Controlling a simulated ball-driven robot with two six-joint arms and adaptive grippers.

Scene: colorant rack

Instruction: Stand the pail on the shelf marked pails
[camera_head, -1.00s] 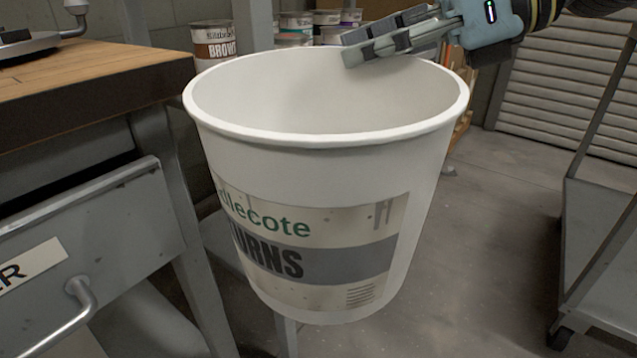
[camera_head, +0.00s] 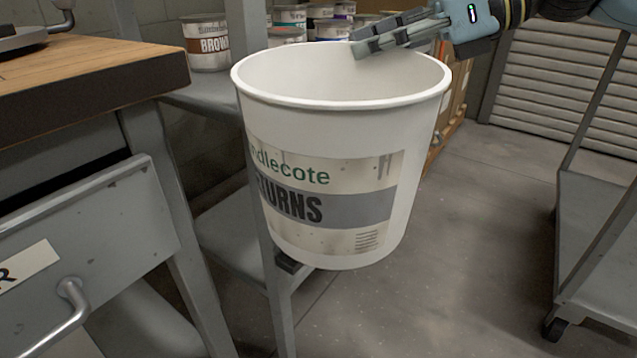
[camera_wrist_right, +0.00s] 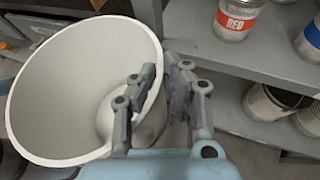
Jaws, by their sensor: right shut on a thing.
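A white pail (camera_head: 345,120) with a label reading "RETURNS" in part hangs upright in the middle of the head view. My right gripper (camera_head: 372,46) reaches in from the upper right and is shut on the pail's far rim. In the right wrist view the fingers (camera_wrist_right: 160,95) pinch the wall of the pail (camera_wrist_right: 60,85), one inside and one outside. The pail looks empty. My left gripper is out of view. No shelf mark for pails can be read in these frames.
A grey shelf unit (camera_head: 225,235) stands behind the pail, with a can marked BROWN (camera_head: 207,45) and several other cans. A can marked RED (camera_wrist_right: 237,18) is close to my right gripper.

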